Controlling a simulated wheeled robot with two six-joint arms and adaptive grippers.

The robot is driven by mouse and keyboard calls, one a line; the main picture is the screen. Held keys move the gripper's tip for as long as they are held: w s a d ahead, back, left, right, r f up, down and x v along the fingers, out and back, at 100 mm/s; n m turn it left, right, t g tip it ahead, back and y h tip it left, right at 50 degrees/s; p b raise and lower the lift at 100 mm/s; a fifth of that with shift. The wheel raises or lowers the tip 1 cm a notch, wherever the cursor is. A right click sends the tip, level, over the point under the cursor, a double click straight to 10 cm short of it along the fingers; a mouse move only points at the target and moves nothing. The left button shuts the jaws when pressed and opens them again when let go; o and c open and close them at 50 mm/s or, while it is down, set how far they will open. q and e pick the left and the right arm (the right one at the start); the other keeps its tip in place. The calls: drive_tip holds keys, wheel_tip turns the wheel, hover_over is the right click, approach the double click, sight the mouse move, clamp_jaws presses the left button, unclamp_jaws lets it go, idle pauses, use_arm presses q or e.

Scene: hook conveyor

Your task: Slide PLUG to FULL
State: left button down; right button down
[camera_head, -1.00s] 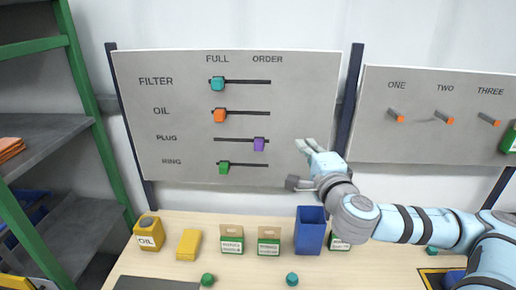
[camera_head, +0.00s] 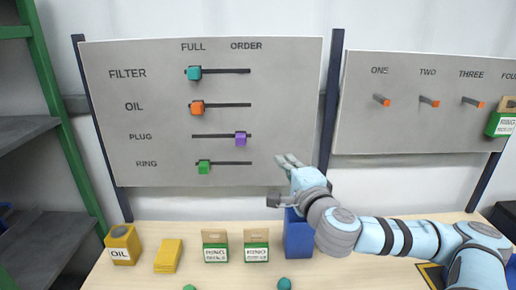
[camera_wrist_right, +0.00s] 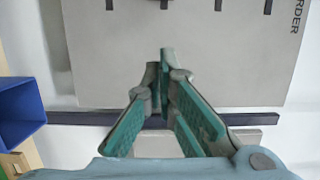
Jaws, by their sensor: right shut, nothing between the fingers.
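The slider board (camera_head: 290,60) carries the rows FILTER, OIL, PLUG and RING under the headings FULL and ORDER. The purple PLUG slider (camera_head: 240,139) sits toward the right end of its slot, under ORDER. The teal FILTER slider (camera_head: 194,73), orange OIL slider (camera_head: 197,107) and green RING slider (camera_head: 204,167) sit toward the left, under FULL. My right gripper (camera_head: 283,180) is in front of the board's lower right corner, right of and below the purple slider and apart from it. In the right wrist view its fingers (camera_wrist_right: 160,65) are shut and empty. My left gripper is out of view.
A hook board (camera_head: 420,130) with orange pegs stands at right, a green-and-white packet on one. On the table (camera_head: 140,270) below are a yellow OIL can (camera_head: 122,245), a yellow block (camera_head: 168,256), two labelled boxes (camera_head: 216,246) and a blue bin (camera_head: 298,238). Green shelving stands left.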

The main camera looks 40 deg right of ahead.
sight(241, 139)
drive_tip(key=w+p, duration=0.1)
drive_tip(key=w, duration=0.2)
drive_tip(key=w+d+p, duration=0.1)
drive_tip(key=w, duration=0.3)
drive_tip(key=w+p, duration=0.1)
drive_tip(key=w, duration=0.3)
drive_tip(key=shift+d, duration=0.2)
drive_tip(key=shift+w+a, duration=0.25)
drive_tip(key=shift+a, duration=0.2)
drive_tip(key=shift+d, duration=0.1)
